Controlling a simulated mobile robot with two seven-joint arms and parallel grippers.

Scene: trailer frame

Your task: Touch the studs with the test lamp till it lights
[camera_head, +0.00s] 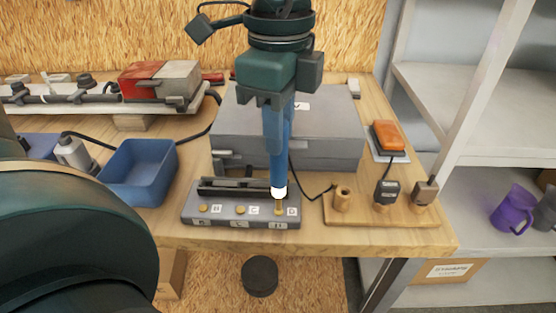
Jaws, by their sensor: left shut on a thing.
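My left gripper (277,100) points down and is shut on the test lamp (276,145), a blue upright stick with a bright white band near its lower end. The lamp's tip is at the right-hand brass stud (279,211), beside the letter D, on a grey terminal block (228,220). The tip seems to meet this stud, but I cannot tell for sure. I cannot tell whether the white band is lit. Two more brass studs stand to the left, the middle stud (240,210) by C and the left stud (203,208) by B. My right gripper is out of view.
A grey case (335,135) stands close behind the block. A blue tray (137,175) is left of it. A wooden board (360,212) with a wooden holder (342,198) and dark plugs is to the right, and an orange device (387,135) lies behind. A black cable crosses near the lamp.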

